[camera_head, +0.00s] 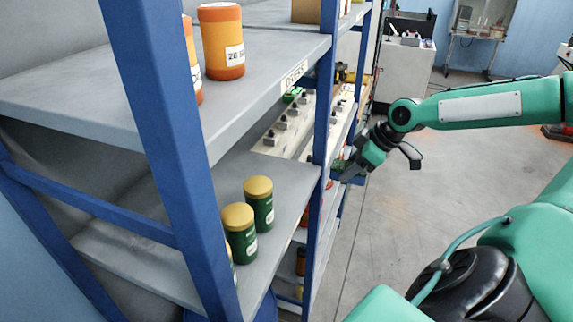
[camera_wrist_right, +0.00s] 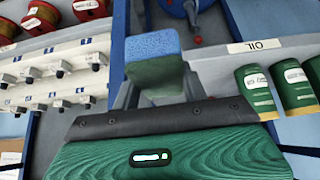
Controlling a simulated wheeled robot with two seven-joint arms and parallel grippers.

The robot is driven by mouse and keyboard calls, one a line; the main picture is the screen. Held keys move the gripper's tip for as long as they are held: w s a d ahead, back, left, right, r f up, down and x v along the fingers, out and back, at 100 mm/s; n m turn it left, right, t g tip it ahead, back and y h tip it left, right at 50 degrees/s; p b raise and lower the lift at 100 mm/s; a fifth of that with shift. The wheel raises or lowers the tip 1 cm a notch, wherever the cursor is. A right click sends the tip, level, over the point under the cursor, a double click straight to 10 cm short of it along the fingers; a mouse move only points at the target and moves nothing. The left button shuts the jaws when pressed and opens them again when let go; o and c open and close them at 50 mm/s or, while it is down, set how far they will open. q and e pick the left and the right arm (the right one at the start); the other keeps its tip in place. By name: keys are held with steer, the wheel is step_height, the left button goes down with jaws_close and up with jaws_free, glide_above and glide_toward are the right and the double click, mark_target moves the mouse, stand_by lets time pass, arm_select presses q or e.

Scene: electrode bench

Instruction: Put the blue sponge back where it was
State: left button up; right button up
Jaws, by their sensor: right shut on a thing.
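The blue sponge (camera_wrist_right: 153,44), with a dark green side, shows in the right wrist view between the grey fingers of my right gripper (camera_wrist_right: 158,88). The gripper is shut on it. In the head view my right gripper (camera_head: 342,172) is at the open side of the blue-posted shelf rack, beside a post (camera_head: 322,95). The sponge is too small and covered there to make out clearly. My left gripper is not in view.
Green cans with yellow lids (camera_head: 259,203) stand on the grey middle shelf (camera_head: 190,195). An orange jar (camera_head: 221,40) stands on the upper shelf. White strips with switches (camera_wrist_right: 55,72) and red spools (camera_wrist_right: 40,17) are close by.

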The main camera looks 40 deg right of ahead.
steer(key=w+a, duration=0.1)
steer(key=w, duration=0.2)
steer(key=w+a+p, duration=0.1)
steer(key=w+a, duration=0.1)
steer(key=w, duration=0.1)
steer(key=w+a+p, duration=0.1)
steer(key=w, duration=0.2)
steer(key=shift+a, duration=0.35)
steer(key=shift+w+a+r+p, duration=0.1)
steer(key=shift+w+a+p, duration=0.35)
steer(key=shift+w, duration=0.3)
steer(key=shift+w+a+r+p, duration=0.1)
steer(key=shift+w+a+p, duration=0.25)
steer(key=shift+w, duration=0.35)
steer(key=shift+w+a+f+p, duration=0.15)
steer(key=shift+w+p, duration=0.1)
steer(key=shift+w, duration=0.15)
steer(key=shift+w+a+f+p, duration=0.1)
steer(key=shift+w+a+p, duration=0.1)
steer(key=shift+w, duration=0.2)
steer(key=shift+w+a+r, duration=0.1)
steer(key=shift+w, duration=0.1)
step_height(320, 180, down, 3)
steer(key=p, duration=0.2)
steer(key=shift+p, duration=0.3)
steer(key=shift+f, duration=0.3)
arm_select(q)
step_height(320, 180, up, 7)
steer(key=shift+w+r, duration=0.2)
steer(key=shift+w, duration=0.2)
